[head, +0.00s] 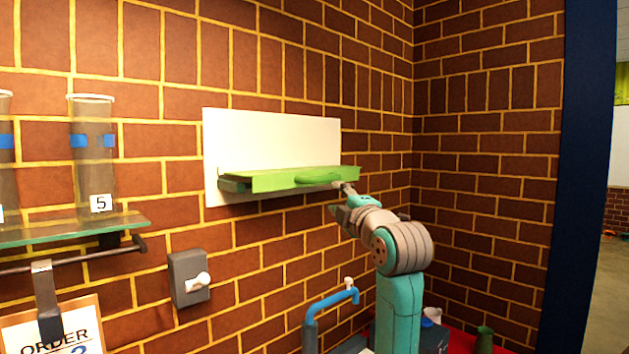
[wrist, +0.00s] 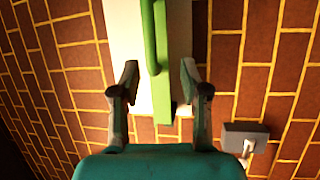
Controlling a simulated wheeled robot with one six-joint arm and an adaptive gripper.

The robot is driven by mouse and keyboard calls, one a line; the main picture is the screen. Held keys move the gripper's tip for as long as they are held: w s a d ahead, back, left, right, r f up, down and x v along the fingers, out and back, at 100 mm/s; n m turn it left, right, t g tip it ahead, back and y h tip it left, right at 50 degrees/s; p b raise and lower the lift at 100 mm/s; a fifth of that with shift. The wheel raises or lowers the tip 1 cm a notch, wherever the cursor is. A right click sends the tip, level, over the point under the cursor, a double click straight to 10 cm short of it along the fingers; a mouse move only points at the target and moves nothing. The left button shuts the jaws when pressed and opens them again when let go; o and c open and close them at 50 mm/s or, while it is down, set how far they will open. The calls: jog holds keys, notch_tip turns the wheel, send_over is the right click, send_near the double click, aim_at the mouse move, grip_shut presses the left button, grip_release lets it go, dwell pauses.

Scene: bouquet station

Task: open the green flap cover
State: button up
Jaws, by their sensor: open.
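The green flap cover (head: 270,181) sits on a white wall plate (head: 270,135) and juts out from it as a narrow ledge. A rounded green handle (head: 318,178) shows on its face. My gripper (head: 343,190) is close to the flap's right end, at or just below its edge. In the wrist view, my gripper (wrist: 158,66) is open, with one finger on each side of the green flap (wrist: 164,100) and its handle (wrist: 150,38). Neither finger clearly presses on the green; contact cannot be told.
A grey switch box (head: 189,278) with a white knob is on the wall lower left. A glass shelf (head: 75,230) with tubes, one marked 5 (head: 93,155), is at left, above an order clipboard (head: 50,325). A brick corner closes the right.

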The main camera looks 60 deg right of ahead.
aim_at(325, 180)
jog(key=x, duration=0.3)
jog(key=r+x, duration=0.1)
jog(key=x, duration=0.7)
jog(key=shift+s+r, duration=0.25)
jog(key=shift+r, duration=0.05)
grip_shut()
